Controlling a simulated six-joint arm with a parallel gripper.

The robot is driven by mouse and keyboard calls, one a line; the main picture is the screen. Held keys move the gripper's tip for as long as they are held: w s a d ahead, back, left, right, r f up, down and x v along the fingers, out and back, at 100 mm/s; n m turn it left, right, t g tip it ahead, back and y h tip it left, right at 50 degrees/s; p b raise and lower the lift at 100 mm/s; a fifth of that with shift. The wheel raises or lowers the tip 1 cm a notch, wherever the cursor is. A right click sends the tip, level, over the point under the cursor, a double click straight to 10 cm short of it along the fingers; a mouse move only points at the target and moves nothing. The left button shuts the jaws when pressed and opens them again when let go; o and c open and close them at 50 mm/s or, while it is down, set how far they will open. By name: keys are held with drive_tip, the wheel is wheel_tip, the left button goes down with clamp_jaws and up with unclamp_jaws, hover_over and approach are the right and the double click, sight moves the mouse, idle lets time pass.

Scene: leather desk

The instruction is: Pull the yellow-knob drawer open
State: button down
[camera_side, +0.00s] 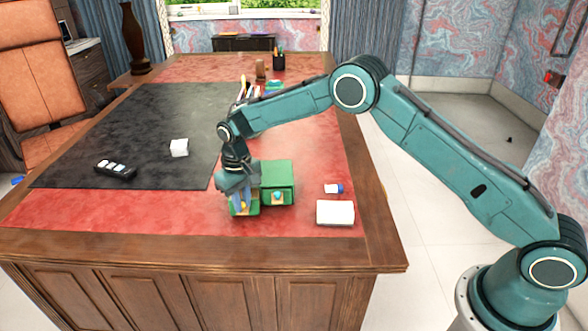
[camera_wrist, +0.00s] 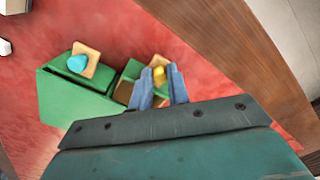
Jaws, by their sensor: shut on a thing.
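A green cabinet (camera_side: 277,173) stands on the red desk top, and it also shows in the wrist view (camera_wrist: 70,105). The yellow knob (camera_wrist: 158,73) sits between the two fingers of my gripper (camera_wrist: 160,78), which is shut on it. The yellow-knob drawer (camera_wrist: 131,71) stands part-way out of the cabinet, with some of its brown inside showing. In the side view my gripper (camera_side: 243,203) is low at the drawer's front. A second drawer with a blue knob (camera_wrist: 78,63) on a wooden plate is beside it and looks shut.
A white cube (camera_side: 179,148) and a dark remote-like item (camera_side: 115,169) lie on the black mat (camera_side: 130,120). The red desk top in front of the drawer is clear.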

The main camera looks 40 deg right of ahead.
drive_tip(key=shift+s+a, duration=1.25)
drive_tip(key=shift+s, duration=0.15)
drive_tip(key=c, duration=1.3)
unclamp_jaws()
drive_tip(key=shift+c, duration=0.2)
drive_tip(key=shift+r, duration=0.1)
wheel_tip(320, 180, up, 14)
drive_tip(key=shift+d, duration=0.1)
